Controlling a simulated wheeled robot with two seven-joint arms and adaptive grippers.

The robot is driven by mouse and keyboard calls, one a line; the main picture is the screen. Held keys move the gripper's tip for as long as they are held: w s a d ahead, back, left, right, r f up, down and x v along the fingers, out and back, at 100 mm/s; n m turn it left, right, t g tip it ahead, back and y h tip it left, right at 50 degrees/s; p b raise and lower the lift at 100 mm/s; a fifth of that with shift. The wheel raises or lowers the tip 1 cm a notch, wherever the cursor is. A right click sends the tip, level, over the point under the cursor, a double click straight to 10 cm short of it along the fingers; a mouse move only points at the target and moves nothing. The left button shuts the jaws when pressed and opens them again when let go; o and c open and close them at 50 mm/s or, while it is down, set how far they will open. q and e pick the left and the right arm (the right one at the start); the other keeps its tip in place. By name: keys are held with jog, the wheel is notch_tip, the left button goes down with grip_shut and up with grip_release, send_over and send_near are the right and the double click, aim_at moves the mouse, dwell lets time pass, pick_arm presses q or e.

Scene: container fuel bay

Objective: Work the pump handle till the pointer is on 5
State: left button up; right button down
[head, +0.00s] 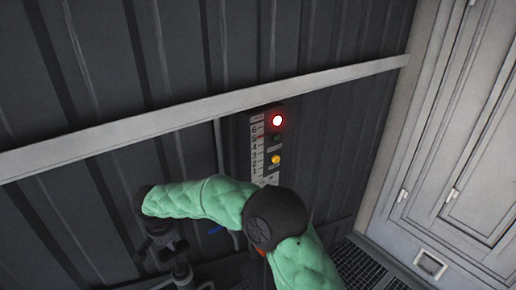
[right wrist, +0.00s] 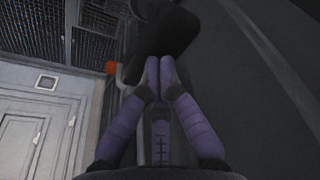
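The gauge (head: 257,150) is a pale upright scale with dark numbers on the dark ribbed wall, 6 near its top. I cannot make out a pointer on it. My right arm covers the area below. My right gripper (head: 180,272) hangs at the lower left of the head view, small and dark. In the right wrist view its purple fingers (right wrist: 159,75) are close together, with nothing clear between them. Their tips overlap the edge of a dark block (right wrist: 172,30); I cannot tell whether they touch it. I cannot identify the pump handle. My left gripper is out of view.
A red lamp (head: 277,120) is lit beside the scale, above a yellow button (head: 275,160). A pale rail (head: 150,122) crosses the wall. A pale door (head: 455,130) and dark floor grating (head: 360,265) are at right. An orange-red part (right wrist: 110,67) sits left of the fingers.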

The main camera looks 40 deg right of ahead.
jog(key=shift+r+p, duration=1.55)
jog(key=shift+r, duration=1.15)
notch_tip(320, 180, up, 5)
jog(key=p, duration=0.3)
